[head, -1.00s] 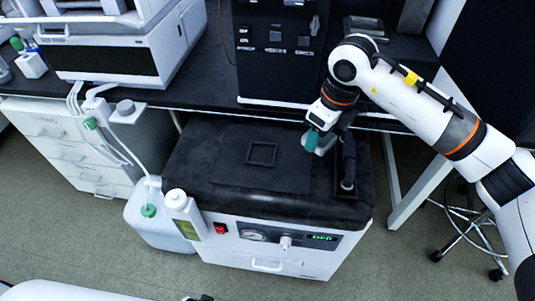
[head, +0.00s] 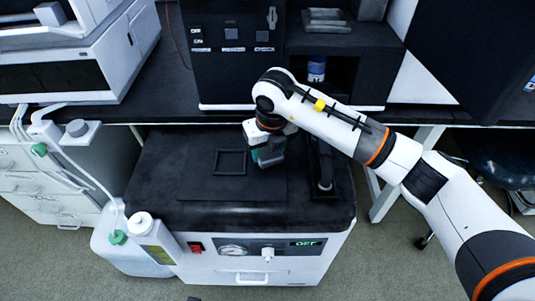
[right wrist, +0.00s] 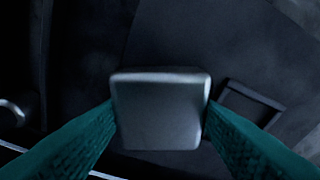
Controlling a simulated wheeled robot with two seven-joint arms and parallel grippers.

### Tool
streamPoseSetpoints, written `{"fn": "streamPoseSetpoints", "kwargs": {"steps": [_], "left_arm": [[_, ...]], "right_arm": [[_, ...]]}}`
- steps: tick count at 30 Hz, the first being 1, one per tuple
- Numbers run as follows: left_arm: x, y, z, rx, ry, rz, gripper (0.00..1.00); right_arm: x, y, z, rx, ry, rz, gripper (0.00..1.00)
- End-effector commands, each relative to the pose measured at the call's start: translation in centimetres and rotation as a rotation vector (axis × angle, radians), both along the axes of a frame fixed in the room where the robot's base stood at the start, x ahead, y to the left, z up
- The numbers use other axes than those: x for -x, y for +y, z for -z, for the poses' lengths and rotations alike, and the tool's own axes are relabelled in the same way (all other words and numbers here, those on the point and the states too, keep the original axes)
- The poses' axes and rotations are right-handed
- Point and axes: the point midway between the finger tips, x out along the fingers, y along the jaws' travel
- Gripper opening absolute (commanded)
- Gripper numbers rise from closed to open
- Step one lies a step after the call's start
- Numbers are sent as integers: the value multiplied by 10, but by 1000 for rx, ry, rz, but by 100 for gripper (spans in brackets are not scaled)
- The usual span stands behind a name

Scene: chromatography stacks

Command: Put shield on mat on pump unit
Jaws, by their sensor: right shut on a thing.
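The pump unit (head: 215,213) is a white cabinet with a black top. A thin dark mat (head: 200,187) lies on that top, with a raised square outline (head: 231,162) on it; the outline also shows at the right in the right wrist view (right wrist: 247,104). My right gripper (head: 268,157) is over the mat, just right of the outline. In the right wrist view its green fingers (right wrist: 160,118) are shut on a grey, square-faced block (right wrist: 160,112), which I take for the shield. In the head view the block is mostly hidden. My left gripper is not in view.
A black holder with an upright part (head: 324,175) stands on the pump top right of my gripper. A white bottle (head: 150,232) and tubing are at the unit's front left. A black instrument stack (head: 235,50) stands on the bench behind. The mat's left side is clear.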

Motion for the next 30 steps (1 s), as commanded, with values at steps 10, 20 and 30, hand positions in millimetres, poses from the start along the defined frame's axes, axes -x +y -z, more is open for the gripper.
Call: {"fn": "streamPoseSetpoints", "kwargs": {"steps": [10, 20, 30], "left_arm": [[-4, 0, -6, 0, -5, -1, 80], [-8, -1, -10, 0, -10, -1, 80], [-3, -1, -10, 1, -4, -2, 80]], "right_arm": [[0, 0, 20, 0, 0, -1, 25], [0, 0, 23, 1, 0, -1, 70], [0, 0, 22, 1, 0, -1, 76]]}}
